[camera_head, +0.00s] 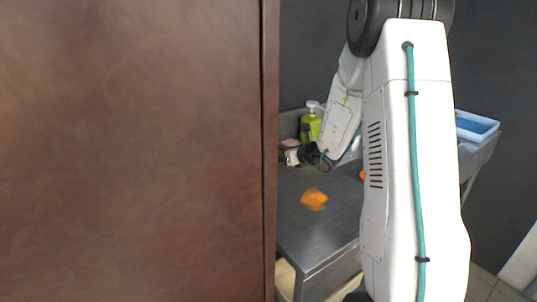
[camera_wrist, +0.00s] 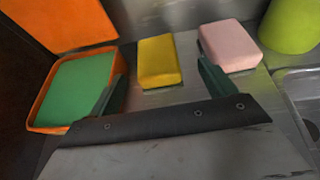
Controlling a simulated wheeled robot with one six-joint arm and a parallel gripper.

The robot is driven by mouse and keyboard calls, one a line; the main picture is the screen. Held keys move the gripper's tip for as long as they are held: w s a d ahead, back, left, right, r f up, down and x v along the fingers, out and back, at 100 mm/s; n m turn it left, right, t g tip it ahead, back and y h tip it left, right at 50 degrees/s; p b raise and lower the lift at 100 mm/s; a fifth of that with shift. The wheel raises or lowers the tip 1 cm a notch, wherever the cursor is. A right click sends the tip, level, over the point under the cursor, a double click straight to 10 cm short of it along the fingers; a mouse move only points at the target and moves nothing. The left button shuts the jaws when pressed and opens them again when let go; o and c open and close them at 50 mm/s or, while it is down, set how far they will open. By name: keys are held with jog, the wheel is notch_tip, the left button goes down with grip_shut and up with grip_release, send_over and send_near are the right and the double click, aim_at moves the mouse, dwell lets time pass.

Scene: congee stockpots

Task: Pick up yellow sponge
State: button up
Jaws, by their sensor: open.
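The yellow sponge (camera_wrist: 159,61) lies on the grey metal counter in the wrist view, ahead of my gripper (camera_wrist: 163,84) and in line with the gap between its two fingers. The fingers are apart, with nothing held. The near part of the sponge reaches about level with the fingertips in the picture; I cannot tell the exact depth between them. In the head view my gripper (camera_head: 293,156) is low over the far end of the counter, partly hidden by my arm. I cannot make out the yellow sponge there.
A pink sponge (camera_wrist: 230,46) lies close to the right finger. An orange-rimmed tray with a green inside (camera_wrist: 80,86) is by the left finger. A green pump bottle (camera_head: 310,127) stands behind. A brown panel (camera_head: 130,150) blocks the left of the head view.

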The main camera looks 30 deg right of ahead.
jog(key=x, duration=0.6)
jog(key=shift+w+a, duration=0.2)
jog(key=shift+w, duration=0.1)
jog(key=c, duration=1)
